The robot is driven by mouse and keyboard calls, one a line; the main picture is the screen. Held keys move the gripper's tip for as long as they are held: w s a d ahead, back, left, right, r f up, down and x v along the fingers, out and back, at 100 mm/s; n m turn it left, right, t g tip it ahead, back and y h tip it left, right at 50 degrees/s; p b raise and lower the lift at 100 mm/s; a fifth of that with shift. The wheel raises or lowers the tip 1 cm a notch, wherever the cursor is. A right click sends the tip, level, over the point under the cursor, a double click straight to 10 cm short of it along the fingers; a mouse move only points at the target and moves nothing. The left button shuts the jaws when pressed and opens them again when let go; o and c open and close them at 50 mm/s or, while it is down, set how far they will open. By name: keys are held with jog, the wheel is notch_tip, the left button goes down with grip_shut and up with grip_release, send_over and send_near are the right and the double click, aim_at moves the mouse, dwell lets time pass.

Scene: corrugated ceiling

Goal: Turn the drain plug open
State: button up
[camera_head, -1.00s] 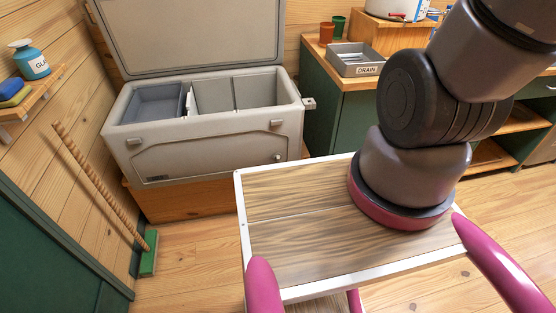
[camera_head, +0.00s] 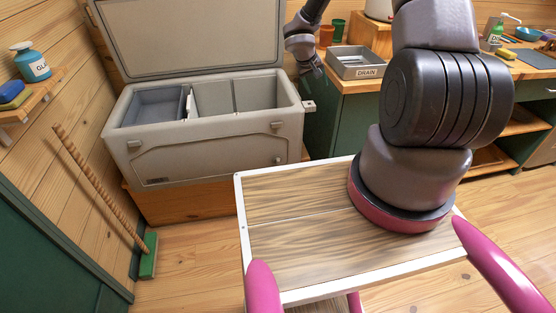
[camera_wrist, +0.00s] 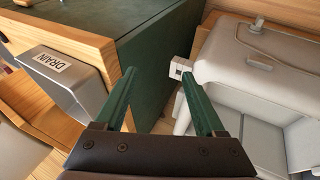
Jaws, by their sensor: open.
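The grey cooler (camera_head: 205,140) stands open with its lid up against the wall. A small pale block-shaped plug (camera_head: 309,105) sticks out from its right side; it also shows in the wrist view (camera_wrist: 180,66), with a dark mark on its end face. My gripper (camera_head: 312,69) is above and behind this plug in the head view. In the wrist view my gripper (camera_wrist: 156,72) is open and empty, its green fingers apart. The plug lies ahead of the right fingertip, and I cannot tell the gap between them. A small round knob (camera_head: 277,159) is low on the cooler's front.
The green cabinet (camera_head: 340,120) stands right of the cooler, with a narrow gap between them. A broom (camera_head: 148,255) leans at left.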

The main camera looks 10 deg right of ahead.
jog(key=a+f, duration=0.1)
jog(key=f, duration=0.4)
jog(key=a+f+y, duration=0.1)
jog(key=a+f, duration=0.1)
jog(key=f, duration=0.3)
jog(key=a+f+y, duration=0.1)
jog(key=a+f, duration=0.1)
jog(key=f, duration=0.2)
jog(key=shift+w+a+f, duration=0.2)
jog(key=shift+w+f, duration=0.05)
jog(key=shift+f, duration=0.15)
jog(key=t+y, duration=0.1)
jog(key=y, duration=0.2)
send_near(278, 160)
jog(key=x, duration=1.1)
jog(key=shift+c, duration=0.4)
grip_shut()
